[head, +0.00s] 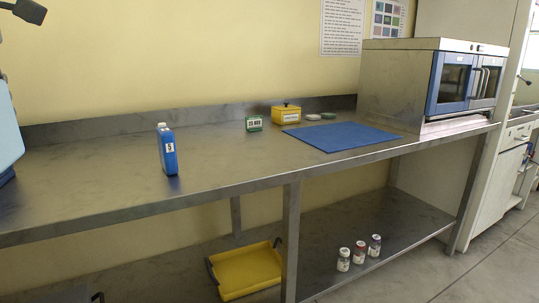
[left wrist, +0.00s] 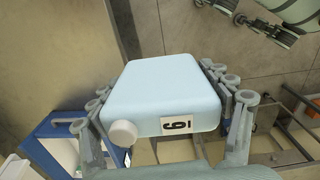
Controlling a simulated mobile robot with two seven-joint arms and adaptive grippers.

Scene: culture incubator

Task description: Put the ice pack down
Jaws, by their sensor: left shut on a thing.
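A pale blue ice pack (left wrist: 160,88), a rounded slab with a white cap and a black-and-white number label, fills the middle of the left wrist view. My left gripper (left wrist: 158,92) is shut on it, with fingers along both sides. Neither this gripper nor its grip shows in the head view. A darker blue bottle-like pack (head: 169,151) with a white cap and label stands upright on the steel bench (head: 95,178).
A blue mat (head: 342,136) lies bare on the bench before the steel incubator (head: 398,80). A yellow box (head: 286,115) and a green-edged labelled item (head: 254,124) stand behind.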

